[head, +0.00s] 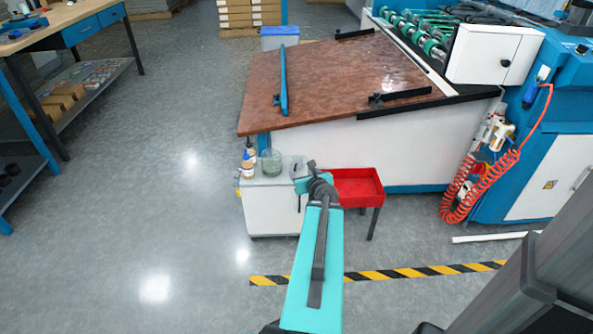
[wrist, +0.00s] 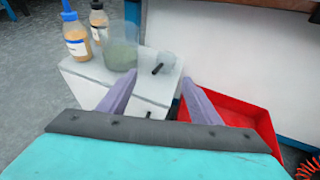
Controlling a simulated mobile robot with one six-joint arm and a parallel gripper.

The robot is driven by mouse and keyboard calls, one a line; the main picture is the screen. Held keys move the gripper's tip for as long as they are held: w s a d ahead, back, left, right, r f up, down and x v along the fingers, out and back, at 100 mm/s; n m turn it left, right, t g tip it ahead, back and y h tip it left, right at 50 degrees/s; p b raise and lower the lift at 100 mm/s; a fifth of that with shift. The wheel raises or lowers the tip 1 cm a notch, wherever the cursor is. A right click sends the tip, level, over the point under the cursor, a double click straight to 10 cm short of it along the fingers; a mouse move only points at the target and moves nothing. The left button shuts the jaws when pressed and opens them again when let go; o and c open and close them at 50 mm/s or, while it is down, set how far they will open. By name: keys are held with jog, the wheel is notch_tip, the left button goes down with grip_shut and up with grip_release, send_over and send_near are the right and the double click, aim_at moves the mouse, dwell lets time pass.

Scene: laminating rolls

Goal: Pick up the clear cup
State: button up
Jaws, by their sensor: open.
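One is a larger, greenish clear cup (head: 271,163), which also shows in the wrist view (wrist: 121,50).
Two bottles (wrist: 77,40) with orange-brown contents stand left of the greenish cup. A red tray (head: 357,187) is directly right of the cabinet. A large brown slanted table (head: 330,85) rises behind. Open floor lies to the left.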

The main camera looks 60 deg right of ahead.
aim_at(298, 163)
jog(key=shift+s+d+r+m, duration=0.15)
jog(key=shift+s+d+m, duration=0.15)
jog(key=shift+s+d, duration=0.15)
jog(key=shift+w, duration=0.15)
jog(key=shift+b+x, duration=0.8)
jog(key=shift+x, duration=3.45)
jog(key=shift+d, duration=0.1)
jog(key=shift+b+x, duration=0.85)
jog(key=shift+x, duration=1.7)
jog(key=c, duration=1.1)
